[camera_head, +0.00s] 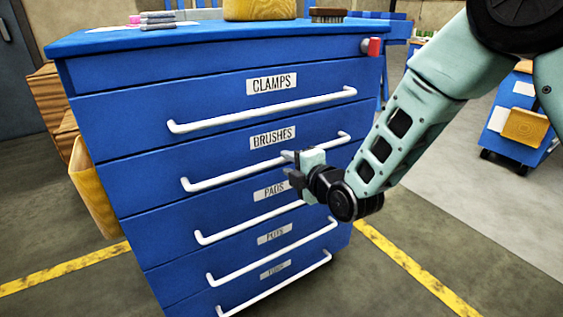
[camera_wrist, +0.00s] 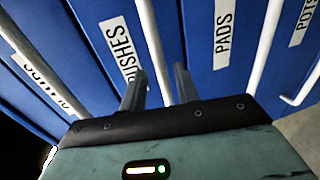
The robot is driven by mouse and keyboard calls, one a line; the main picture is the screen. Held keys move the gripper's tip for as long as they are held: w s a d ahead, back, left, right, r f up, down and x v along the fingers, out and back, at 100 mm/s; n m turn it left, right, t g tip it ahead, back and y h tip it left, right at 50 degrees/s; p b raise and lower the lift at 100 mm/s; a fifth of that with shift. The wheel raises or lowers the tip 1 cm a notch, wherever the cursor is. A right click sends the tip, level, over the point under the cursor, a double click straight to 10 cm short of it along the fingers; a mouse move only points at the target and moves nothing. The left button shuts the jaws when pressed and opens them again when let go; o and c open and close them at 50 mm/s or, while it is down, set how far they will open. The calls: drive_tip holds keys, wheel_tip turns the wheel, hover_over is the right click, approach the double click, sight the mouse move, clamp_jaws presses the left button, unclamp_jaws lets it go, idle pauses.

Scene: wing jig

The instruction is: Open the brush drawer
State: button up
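The brush drawer (camera_head: 150,168) is the second blue drawer front, labelled BRUSHES, and looks flush with the others. Its white bar handle (camera_head: 225,177) runs slanting below the label; it also shows in the wrist view (camera_wrist: 151,35). My gripper (camera_head: 289,165) is at the handle, right of its middle, and covers part of it in the head view. In the wrist view the two fingers (camera_wrist: 158,84) are apart, with the handle passing between them. I see gaps beside the bar, so the gripper looks open. Whether a finger touches the bar is unclear.
The CLAMPS drawer handle (camera_head: 262,110) is above and the PADS handle (camera_head: 250,222) close below. A yellow block (camera_head: 259,9), a brush (camera_head: 328,15) and other small items lie on the cabinet top (camera_head: 200,38).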

sight(283, 161)
drive_tip(key=shift+x, duration=2.05)
clamp_jaws()
